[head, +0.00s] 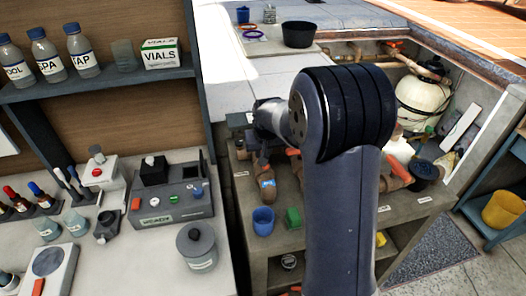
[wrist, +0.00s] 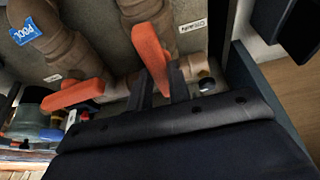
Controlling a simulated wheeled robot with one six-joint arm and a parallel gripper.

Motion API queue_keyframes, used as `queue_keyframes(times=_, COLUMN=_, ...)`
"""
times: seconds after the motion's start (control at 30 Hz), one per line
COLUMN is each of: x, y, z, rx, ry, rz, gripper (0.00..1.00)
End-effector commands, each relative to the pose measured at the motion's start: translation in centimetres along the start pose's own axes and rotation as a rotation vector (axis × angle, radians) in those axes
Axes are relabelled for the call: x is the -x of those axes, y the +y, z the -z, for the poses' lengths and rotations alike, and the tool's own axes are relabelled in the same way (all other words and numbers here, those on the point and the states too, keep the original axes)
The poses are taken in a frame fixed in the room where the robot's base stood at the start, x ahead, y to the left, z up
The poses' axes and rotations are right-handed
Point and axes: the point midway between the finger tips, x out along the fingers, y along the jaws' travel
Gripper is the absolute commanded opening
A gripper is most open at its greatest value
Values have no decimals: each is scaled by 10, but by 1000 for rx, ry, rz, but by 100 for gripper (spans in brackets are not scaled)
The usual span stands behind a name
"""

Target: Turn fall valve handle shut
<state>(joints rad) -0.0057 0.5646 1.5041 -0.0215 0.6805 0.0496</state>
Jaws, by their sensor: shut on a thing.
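In the wrist view an orange valve handle (wrist: 150,52) sits on a brown pipe fitting, beside a small white tag (wrist: 192,26) whose lettering I cannot read surely. My gripper (wrist: 160,88) is shut on this handle, with its lower end between the two dark fingers. A second orange handle (wrist: 74,96) lies to the left, apart from the fingers, on a pipe with a blue POOL tag (wrist: 28,31). In the head view my arm hides the gripper and the held handle.
A bench (head: 262,225) with pipework carries a blue cup (head: 263,220) and a green block (head: 293,217). A white tank (head: 424,97) stands at the back right. A counter with a grey control box (head: 172,207) is at left. Dark panels close in at the wrist view's right.

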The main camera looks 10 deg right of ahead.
Motion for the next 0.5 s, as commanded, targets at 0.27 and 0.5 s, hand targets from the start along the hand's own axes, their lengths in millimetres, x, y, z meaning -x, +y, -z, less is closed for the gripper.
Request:
queue_keyframes(times=0.27, x=-2, y=-2, z=0, rx=-140, ry=3, rz=-59, gripper=0)
queue_keyframes(times=0.5, x=-3, y=-4, z=0, rx=-340, ry=4, rz=-142, gripper=0)
